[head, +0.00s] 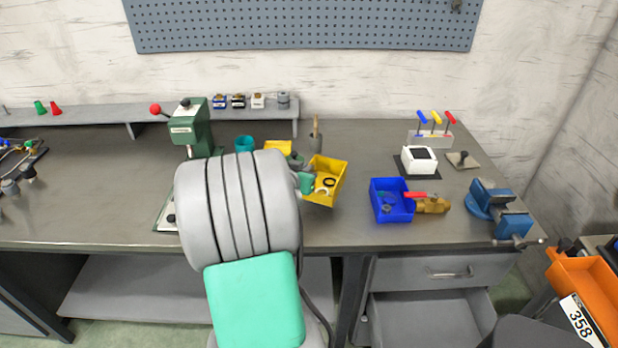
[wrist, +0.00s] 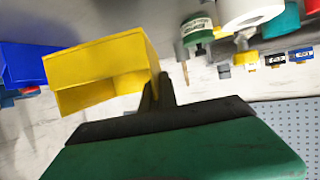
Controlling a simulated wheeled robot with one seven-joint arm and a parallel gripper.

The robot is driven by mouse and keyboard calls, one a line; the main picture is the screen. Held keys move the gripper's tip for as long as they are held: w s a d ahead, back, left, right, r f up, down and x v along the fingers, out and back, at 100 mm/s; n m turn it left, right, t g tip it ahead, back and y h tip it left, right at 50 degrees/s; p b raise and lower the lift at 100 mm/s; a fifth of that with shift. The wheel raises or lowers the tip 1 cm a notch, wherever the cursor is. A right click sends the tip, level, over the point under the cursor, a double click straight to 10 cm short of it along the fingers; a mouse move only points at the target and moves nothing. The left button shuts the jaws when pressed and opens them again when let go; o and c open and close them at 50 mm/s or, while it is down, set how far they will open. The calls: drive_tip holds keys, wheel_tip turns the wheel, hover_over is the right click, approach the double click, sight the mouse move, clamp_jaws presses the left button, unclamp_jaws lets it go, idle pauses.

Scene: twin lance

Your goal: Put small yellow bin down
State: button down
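In the head view the small yellow bin (head: 342,188) is right of my arm, over the middle of the workbench, its open top showing a black ring and a pale curved part inside. It looks slightly tilted; I cannot tell how far it is above the bench. In the wrist view the bin (wrist: 100,60) is at the upper left. My gripper (wrist: 157,88) has its two dark fingers close together at the bin's near right edge, apparently pinching its wall. In the head view my arm hides most of the gripper.
A blue bin (head: 401,186) stands to the right, with a red-handled brass valve (head: 432,205) beside it. A blue vise (head: 500,208) is at the right end. A green press (head: 190,130) and another yellow container (head: 278,147) stand behind my arm. Bench surface between the two bins is clear.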

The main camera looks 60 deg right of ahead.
sight(323, 179)
drive_tip(key=f, duration=0.2)
drive_tip(key=d+f, duration=0.1)
drive_tip(key=f, duration=0.1)
drive_tip(key=d+f+p, duration=0.1)
drive_tip(key=shift+w+d+f, duration=0.2)
drive_tip(key=shift+d+f, duration=0.05)
drive_tip(key=shift+f, duration=0.15)
drive_tip(key=shift+f+b, duration=0.2)
drive_tip(key=shift+b, duration=0.15)
drive_tip(key=c, duration=1.7)
unclamp_jaws()
